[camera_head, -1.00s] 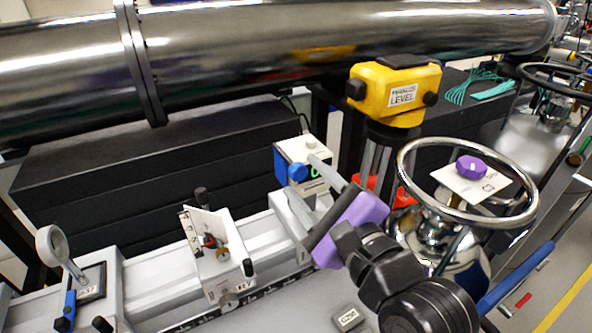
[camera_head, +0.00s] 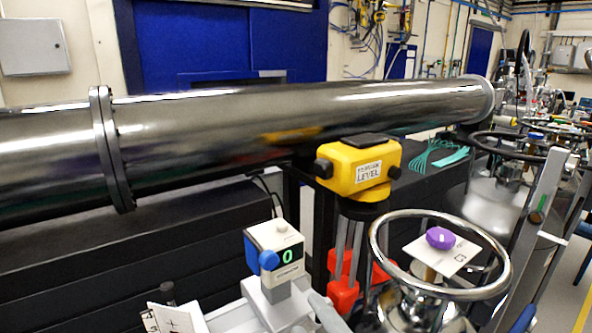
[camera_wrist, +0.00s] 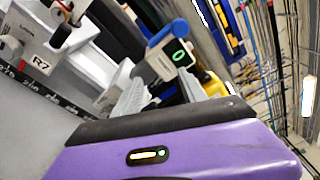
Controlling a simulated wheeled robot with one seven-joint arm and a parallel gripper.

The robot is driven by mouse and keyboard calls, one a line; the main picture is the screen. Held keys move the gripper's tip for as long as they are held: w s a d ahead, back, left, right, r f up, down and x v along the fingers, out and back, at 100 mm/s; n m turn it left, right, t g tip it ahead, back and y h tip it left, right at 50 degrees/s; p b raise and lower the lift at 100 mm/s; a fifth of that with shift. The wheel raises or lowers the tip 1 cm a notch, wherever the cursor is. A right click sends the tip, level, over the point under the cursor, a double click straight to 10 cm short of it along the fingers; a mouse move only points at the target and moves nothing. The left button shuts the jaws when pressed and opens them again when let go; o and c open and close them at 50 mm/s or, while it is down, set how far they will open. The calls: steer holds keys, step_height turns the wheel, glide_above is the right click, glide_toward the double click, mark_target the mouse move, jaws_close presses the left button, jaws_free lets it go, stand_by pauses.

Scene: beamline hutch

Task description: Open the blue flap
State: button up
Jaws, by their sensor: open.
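My gripper (camera_wrist: 160,88) has a purple body and two grey fingers, open and pointing toward the box. No object shows between the fingers.
A yellow level (camera_head: 358,168) on a tripod stands behind the box at right. A large steel pipe (camera_head: 250,130) crosses behind.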

steer(key=s+d+f+n+h, duration=0.6)
steer(key=s+d+f, duration=0.4)
steer(key=s+f, duration=0.4)
steer(key=s+d+n+h, duration=0.1)
steer(key=s+d+n, duration=0.25)
steer(key=s, duration=0.25)
steer(key=s+d+n+g, duration=0.1)
steer(key=s+d+n, duration=0.1)
steer(key=s+n, duration=0.35)
steer(key=s+d+n+h, duration=0.1)
steer(key=s+d+n, duration=0.15)
steer(key=s, duration=0.45)
steer(key=n+y+p, duration=0.6)
steer(key=n+y, duration=0.4)
steer(key=n, duration=0.8)
glide_toward(270, 263)
steer(key=x, duration=0.6)
steer(key=shift+w, duration=0.2)
steer(key=p+x, duration=0.1)
steer(key=x, duration=0.6)
steer(key=shift+w+a+p, duration=0.2)
steer(key=shift+p, duration=0.15)
